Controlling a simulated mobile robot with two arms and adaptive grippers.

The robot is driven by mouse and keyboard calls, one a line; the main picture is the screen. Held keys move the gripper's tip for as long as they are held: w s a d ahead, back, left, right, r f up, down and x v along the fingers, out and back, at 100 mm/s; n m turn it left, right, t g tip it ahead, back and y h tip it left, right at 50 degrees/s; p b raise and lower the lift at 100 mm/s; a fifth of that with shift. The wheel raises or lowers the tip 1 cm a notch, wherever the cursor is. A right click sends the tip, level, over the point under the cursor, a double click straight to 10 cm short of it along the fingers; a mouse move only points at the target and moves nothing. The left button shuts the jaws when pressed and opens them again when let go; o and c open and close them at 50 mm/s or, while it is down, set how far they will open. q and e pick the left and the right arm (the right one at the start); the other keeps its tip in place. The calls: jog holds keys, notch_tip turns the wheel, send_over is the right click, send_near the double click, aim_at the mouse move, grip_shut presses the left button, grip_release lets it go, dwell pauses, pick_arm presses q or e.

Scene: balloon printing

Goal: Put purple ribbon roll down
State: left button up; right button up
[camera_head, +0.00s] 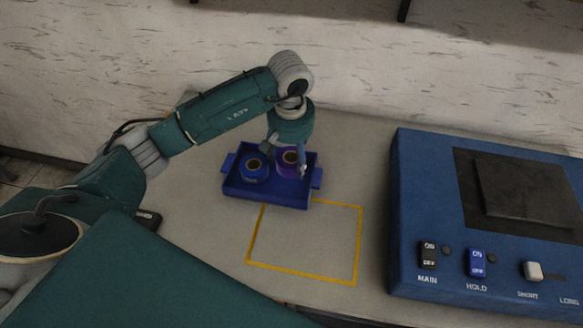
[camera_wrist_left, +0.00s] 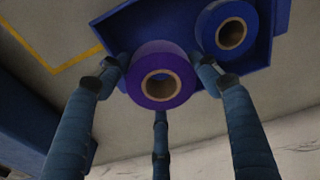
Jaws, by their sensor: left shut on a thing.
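The purple ribbon roll (camera_head: 289,163) is in the right part of the blue tray in the head view, under my left gripper (camera_head: 285,148). It also shows in the left wrist view (camera_wrist_left: 160,97) with its brown core facing the camera. The fingers of my left gripper (camera_wrist_left: 160,80) are around the roll, and the gripper is shut on it. The head view does not show clearly whether the roll touches the tray floor. A blue ribbon roll (camera_head: 254,171) stands in the left part of the tray (camera_head: 265,199). My right gripper is not in view.
A yellow taped square (camera_head: 303,275) on the grey table in front of the tray is empty. A blue machine (camera_head: 480,230) with MAIN and HOLD switches stands at the right. A pale wall (camera_head: 450,80) rises behind the table.

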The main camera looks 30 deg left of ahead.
aim_at(292, 180)
pick_arm(q)
notch_tip(292, 180, down, 5)
jog(key=shift+f+p, duration=0.2)
jog(key=shift+p, duration=0.25)
jog(key=shift+f, duration=0.2)
jog(key=o, duration=1)
jog(key=shift+o, duration=0.2)
jog(key=shift+r, duration=0.15)
